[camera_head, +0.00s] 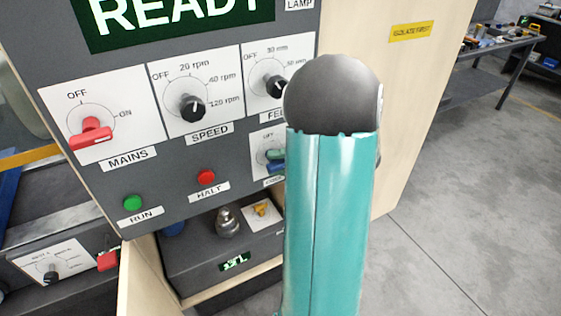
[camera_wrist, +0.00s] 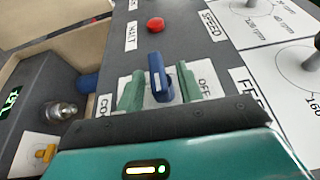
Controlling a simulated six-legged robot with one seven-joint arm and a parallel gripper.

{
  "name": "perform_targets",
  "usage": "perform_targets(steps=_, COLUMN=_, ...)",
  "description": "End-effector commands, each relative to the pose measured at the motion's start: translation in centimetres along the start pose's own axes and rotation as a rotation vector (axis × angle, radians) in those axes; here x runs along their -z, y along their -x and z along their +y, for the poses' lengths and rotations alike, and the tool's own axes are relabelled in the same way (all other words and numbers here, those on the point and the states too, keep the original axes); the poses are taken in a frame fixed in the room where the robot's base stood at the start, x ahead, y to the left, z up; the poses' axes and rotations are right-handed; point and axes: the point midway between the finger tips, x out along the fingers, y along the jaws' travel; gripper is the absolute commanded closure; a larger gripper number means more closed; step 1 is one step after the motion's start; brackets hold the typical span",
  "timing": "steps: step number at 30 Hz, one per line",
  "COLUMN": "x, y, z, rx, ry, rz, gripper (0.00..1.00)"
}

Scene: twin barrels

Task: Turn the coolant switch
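The coolant switch is a blue lever knob (camera_wrist: 158,88) on a white plate, seen in the wrist view with "OFF" on the plate and a partly hidden label starting "CO". My gripper (camera_wrist: 160,72) has two green fingers, one on each side of the blue knob. The fingers are apart, with a visible gap to the knob on each side, so it is open around it. In the head view my teal arm hides most of the switch. Part of its white plate (camera_head: 259,143) shows at the arm's left edge.
The grey panel also holds the red mains switch (camera_head: 92,134), the black speed knob (camera_head: 192,107), another black knob (camera_head: 276,86), a red halt button (camera_head: 206,177) and a green run button (camera_head: 132,203). A grey box (camera_head: 195,265) stands below. Open floor lies right.

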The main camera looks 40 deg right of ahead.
Motion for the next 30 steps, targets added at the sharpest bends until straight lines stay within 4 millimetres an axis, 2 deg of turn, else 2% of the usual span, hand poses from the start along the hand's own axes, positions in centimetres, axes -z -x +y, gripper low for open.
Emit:
perform_targets(steps=10, x=0.1, y=1.0, z=0.0, rx=0.000, ry=0.001, rz=0.005, gripper=0.64)
perform_targets(steps=30, x=0.1, y=7.6, z=0.0, rx=0.000, ry=0.000, rz=0.006, gripper=0.64)
